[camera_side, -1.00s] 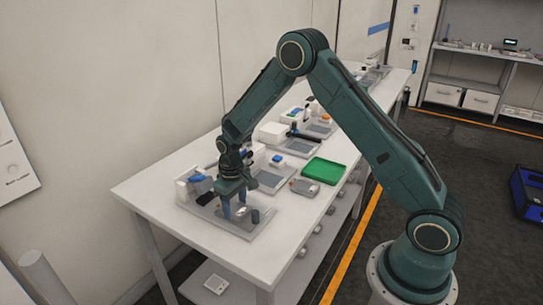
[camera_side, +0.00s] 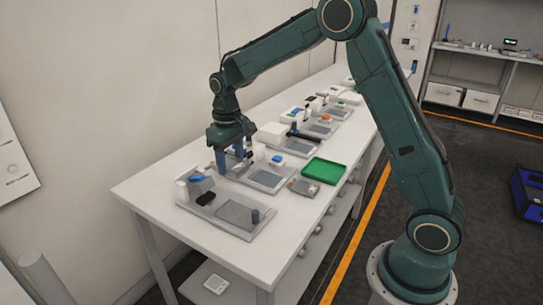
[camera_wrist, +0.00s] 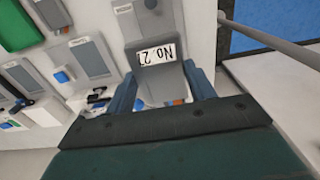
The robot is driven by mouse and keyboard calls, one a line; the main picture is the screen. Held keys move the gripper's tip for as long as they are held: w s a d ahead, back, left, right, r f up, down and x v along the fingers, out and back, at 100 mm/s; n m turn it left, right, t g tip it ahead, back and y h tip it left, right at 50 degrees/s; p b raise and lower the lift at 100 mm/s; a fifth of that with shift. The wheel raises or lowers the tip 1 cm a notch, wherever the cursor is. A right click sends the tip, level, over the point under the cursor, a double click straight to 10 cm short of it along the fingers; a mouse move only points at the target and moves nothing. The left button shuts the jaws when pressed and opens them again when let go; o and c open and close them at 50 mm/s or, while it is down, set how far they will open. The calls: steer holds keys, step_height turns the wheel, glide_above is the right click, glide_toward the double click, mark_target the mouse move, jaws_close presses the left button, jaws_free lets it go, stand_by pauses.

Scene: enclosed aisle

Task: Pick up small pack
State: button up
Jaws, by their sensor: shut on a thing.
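My gripper (camera_side: 235,164) is raised above the near end of the white bench (camera_side: 150,190), fingers pointing down. In the side view the pack is mostly hidden between the fingers.
A white block with a blue-topped piece (camera_side: 197,182) stands at the tray's back. A green tray (camera_side: 325,171) and a grey device (camera_side: 303,187) lie to the right. Similar stations (camera_side: 272,178) line the bench behind. The bench's near left corner is clear.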

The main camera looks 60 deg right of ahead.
steer(key=shift+r, duration=2.35)
steer(key=d+m, duration=0.2)
steer(key=d, duration=0.7)
steer(key=m, duration=0.7)
glide_above(324, 172)
steer(key=f, duration=0.1)
step_height(324, 172, down, 16)
steer(key=shift+d, duration=0.1)
steer(key=shift+f, duration=0.1)
steer(key=shift+f, duration=2)
steer(key=shift+f, duration=0.1)
